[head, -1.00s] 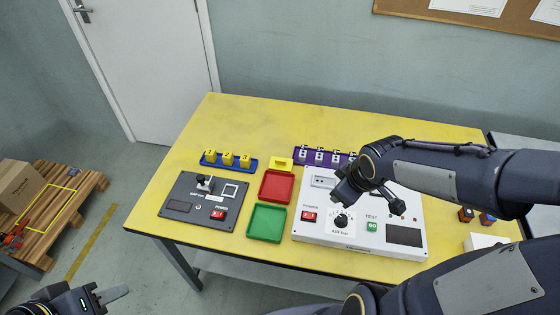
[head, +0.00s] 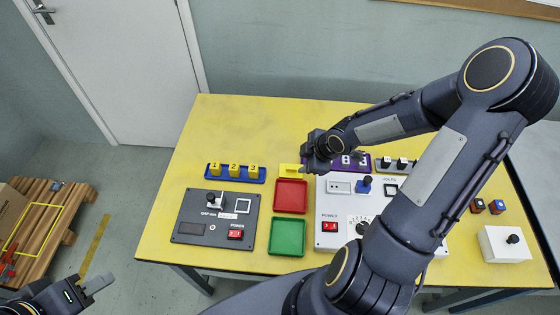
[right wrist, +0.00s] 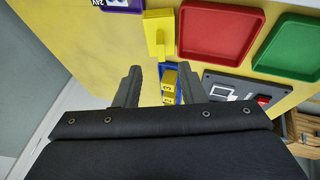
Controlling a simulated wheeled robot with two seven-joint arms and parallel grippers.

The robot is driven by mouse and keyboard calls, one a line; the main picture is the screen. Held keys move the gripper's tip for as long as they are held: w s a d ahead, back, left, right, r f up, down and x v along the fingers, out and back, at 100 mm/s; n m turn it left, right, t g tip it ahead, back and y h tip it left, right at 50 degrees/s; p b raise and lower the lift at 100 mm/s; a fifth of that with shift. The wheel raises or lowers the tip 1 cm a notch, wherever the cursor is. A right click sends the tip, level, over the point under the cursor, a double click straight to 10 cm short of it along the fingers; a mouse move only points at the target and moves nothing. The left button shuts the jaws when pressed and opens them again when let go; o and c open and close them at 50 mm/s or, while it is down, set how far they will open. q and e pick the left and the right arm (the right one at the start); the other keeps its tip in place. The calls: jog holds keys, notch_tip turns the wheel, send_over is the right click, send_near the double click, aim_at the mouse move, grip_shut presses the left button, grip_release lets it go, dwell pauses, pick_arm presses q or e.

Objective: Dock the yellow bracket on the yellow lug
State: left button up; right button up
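A small yellow part (head: 289,170) lies on the table just behind the red tray, close to the left of my right gripper (head: 310,168). In the right wrist view this yellow part (right wrist: 158,34) shows a flat plate and a block at one end, beyond my fingers. I cannot tell whether it is the bracket or the lug; I make out no second such part. My right gripper (right wrist: 161,88) is open and empty, its fingers apart above the table. My left gripper (head: 92,287) hangs at the lower left, off the table; its opening is unclear.
A blue rack (head: 262,177) holds yellow numbered blocks. The red tray (head: 290,195) and green tray (head: 287,237) lie between a dark panel (head: 190,230) and a white panel (head: 326,210). A purple rack (head: 366,165) stands right of my right gripper. The table's back left is clear.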

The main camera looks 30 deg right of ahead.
aim_at(292, 168)
jog(key=b+x, duration=0.2)
jog(key=x, duration=0.1)
jog(key=b+x, duration=0.2)
jog(key=x, duration=0.2)
jog(key=shift+s+a, duration=0.1)
jog(key=shift+a, duration=0.1)
jog(key=shift+w+f+b, duration=0.2)
jog(key=shift+f+b, duration=0.05)
jog(key=shift+b, duration=0.05)
grip_shut()
